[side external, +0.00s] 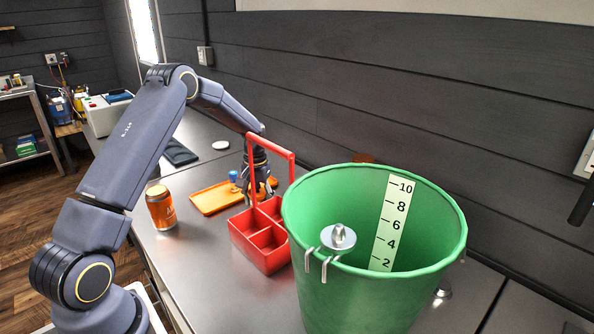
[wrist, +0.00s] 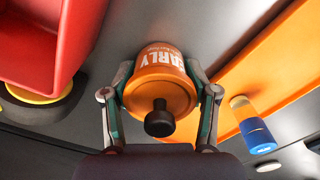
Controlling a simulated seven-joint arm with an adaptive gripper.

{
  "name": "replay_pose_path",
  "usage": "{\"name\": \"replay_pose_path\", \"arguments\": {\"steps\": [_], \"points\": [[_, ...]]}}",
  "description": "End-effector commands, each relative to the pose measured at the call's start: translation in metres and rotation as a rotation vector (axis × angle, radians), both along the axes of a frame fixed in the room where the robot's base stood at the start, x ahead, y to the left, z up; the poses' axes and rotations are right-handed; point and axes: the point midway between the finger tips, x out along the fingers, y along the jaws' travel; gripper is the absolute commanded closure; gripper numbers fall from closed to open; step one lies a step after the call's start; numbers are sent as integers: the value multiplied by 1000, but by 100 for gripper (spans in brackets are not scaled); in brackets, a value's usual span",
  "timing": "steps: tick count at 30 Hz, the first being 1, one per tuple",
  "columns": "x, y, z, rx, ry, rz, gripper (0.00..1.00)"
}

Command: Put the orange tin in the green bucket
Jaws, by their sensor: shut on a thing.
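The orange tin (wrist: 158,78) has white lettering and a dark knob on its near end. It sits between the two fingers of my gripper (wrist: 161,92), which is shut on it. In the side view my gripper (side external: 258,190) is low behind the red caddy, which hides much of the gripper and tin. I cannot tell whether the tin touches the bench. The green bucket (side external: 330,290) stands upright at the right front, with a white scale inside and a silver knobbed piece hooked over its near rim.
The red caddy (side external: 262,243) with its tall handle stands between my gripper and the bucket; its wall is at upper left in the wrist view. An orange tray (side external: 212,199) and a blue-and-orange cylinder (wrist: 252,125) are close by. Another orange can (side external: 161,208) stands at the bench's left.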

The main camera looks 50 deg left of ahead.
Motion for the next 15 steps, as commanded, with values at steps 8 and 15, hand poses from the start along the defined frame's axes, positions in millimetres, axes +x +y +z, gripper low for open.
{"name": "replay_pose_path", "arguments": {"steps": [8,15], "points": [[1,1,22,2,-3,0,100],[-17,-7,54,2,-3,0,100]]}}
